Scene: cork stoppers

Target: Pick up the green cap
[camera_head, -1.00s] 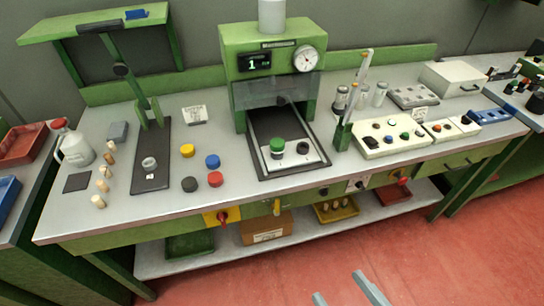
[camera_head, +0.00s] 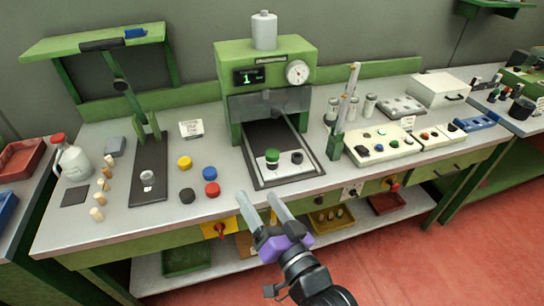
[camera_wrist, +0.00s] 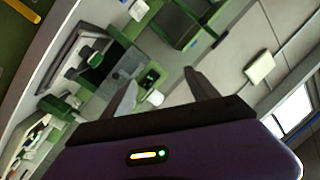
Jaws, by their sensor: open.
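The green cap (camera_head: 272,156) sits on a light plate at the front of the green press, over a dark tray. A small black piece (camera_head: 297,157) stands to its right on the same plate. My gripper (camera_head: 258,197) is open and empty in front of the bench, its two grey fingers pointing up toward the press. The fingertips are below and in front of the cap, apart from it. In the wrist view, the two fingers (camera_wrist: 158,85) are spread with nothing between them.
Yellow (camera_head: 184,162), blue (camera_head: 211,161), red (camera_head: 211,188) and black (camera_head: 187,196) caps lie to the left. A green post (camera_head: 335,143) stands right of the press. A yellow switch box (camera_head: 220,229) is on the bench front.

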